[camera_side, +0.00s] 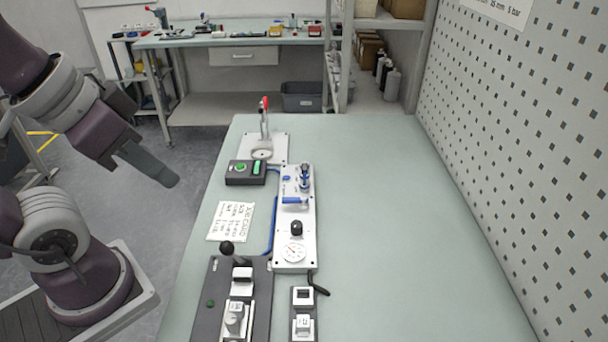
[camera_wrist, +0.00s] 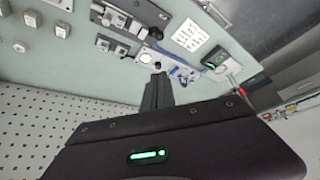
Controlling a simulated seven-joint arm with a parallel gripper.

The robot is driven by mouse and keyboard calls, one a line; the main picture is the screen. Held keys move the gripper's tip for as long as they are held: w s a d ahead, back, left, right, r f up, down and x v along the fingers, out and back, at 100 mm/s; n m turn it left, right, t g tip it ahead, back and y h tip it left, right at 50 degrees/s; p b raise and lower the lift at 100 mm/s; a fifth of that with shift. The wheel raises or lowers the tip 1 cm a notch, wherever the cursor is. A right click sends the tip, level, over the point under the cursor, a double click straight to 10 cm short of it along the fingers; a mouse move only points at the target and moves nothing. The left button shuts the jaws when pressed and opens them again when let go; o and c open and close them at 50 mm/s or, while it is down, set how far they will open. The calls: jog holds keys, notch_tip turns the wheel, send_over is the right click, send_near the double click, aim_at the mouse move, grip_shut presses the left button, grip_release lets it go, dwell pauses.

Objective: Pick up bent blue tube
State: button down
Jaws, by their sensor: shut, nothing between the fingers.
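A thin bent blue tube (camera_side: 273,225) lies along the left edge of a white panel (camera_side: 281,258) on the table in the side view. Blue tubing by the panel (camera_wrist: 170,67) also shows small in the wrist view. I cannot tell whether the tube is fixed at its ends. My gripper (camera_side: 172,181) is shut and empty, raised left of the table, well apart from the tube. Its closed fingers (camera_wrist: 158,78) show in the wrist view.
The panel carries a gauge (camera_side: 293,252), a black knob (camera_side: 296,227) and a blue-handled valve (camera_side: 304,176). A red-tipped toggle clamp (camera_side: 264,120) and black button box (camera_side: 245,172) stand behind. A dark fixture (camera_side: 212,315) is in front. The table's right side is clear, beside a pegboard wall (camera_side: 520,130).

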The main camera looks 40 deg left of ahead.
jog(key=c, duration=1.3)
grip_release()
jog(key=n+g+y, duration=0.2)
jog(key=n+g, duration=0.1)
jog(key=n, duration=0.6)
send_over(305, 166)
jog(key=s+d, duration=0.2)
jog(key=s, duration=0.1)
notch_tip(305, 166, down, 14)
jog(key=x, duration=0.6)
jog(key=w+x, duration=0.1)
jog(key=x, duration=0.2)
jog(key=shift+w+a, duration=0.15)
jog(key=shift+a, duration=0.3)
